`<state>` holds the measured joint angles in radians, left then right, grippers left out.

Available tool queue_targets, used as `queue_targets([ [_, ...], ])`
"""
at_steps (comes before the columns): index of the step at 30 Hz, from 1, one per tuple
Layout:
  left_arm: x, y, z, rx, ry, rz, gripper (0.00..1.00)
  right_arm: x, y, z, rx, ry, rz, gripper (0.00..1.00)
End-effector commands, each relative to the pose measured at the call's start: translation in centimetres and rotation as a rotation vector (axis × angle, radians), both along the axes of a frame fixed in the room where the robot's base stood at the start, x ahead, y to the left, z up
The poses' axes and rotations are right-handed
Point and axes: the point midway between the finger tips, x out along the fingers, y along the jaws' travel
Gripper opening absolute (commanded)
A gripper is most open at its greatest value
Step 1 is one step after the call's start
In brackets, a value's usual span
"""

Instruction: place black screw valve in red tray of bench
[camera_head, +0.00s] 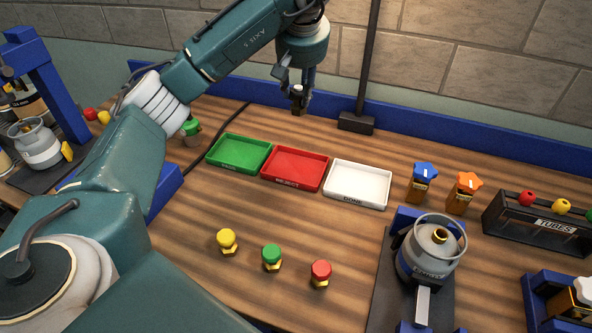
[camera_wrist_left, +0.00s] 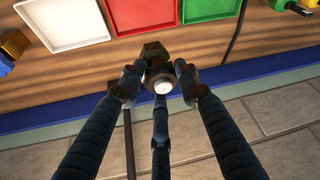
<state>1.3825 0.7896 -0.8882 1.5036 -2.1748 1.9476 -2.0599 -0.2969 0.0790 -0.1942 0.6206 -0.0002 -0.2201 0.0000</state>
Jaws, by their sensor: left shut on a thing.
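My left gripper (camera_head: 300,82) is shut on the black screw valve (camera_head: 298,102), a small dark brown-black piece with a pale round top. It hangs in the air behind the trays in the head view. In the left wrist view the fingers (camera_wrist_left: 158,85) close around the valve (camera_wrist_left: 155,62), whose white round end faces the camera. The red tray (camera_head: 293,168) lies on the bench (camera_head: 195,235) between the green and white trays and looks empty. It also shows in the left wrist view (camera_wrist_left: 142,18), beyond the valve. My right gripper is not in view.
The green tray (camera_head: 238,153) and white tray (camera_head: 357,184) flank the red one. A black stand (camera_head: 357,122) with a pole rises behind the trays. Blue and orange valves (camera_head: 422,182) stand to the right, near a gas canister (camera_head: 430,252). Yellow, green and red-topped valves (camera_head: 271,257) stand in front.

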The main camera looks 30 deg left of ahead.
Motion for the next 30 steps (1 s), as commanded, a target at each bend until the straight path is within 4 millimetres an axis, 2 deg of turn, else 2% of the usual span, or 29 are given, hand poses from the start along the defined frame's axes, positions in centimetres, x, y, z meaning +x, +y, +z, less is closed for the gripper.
queue_targets([
  [5, -0.2, 0.8, -2.8, 0.002, 0.006, 0.024, 0.02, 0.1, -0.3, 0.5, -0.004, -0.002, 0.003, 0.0],
  [15, -0.3, 0.6, -11.7, 0.0, 0.005, 0.022, 0.02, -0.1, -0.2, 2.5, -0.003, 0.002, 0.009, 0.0],
  [18, -0.2, 0.6, -13.9, 0.001, 0.003, 0.023, 0.02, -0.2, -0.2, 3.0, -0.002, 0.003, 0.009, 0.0],
  [21, -0.1, 0.7, -15.3, 0.0, 0.0, 0.024, 0.02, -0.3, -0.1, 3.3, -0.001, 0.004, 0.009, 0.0],
  [30, -0.1, 0.6, -18.0, 0.001, 0.002, 0.022, 0.02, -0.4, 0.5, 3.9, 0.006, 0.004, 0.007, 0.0],
])
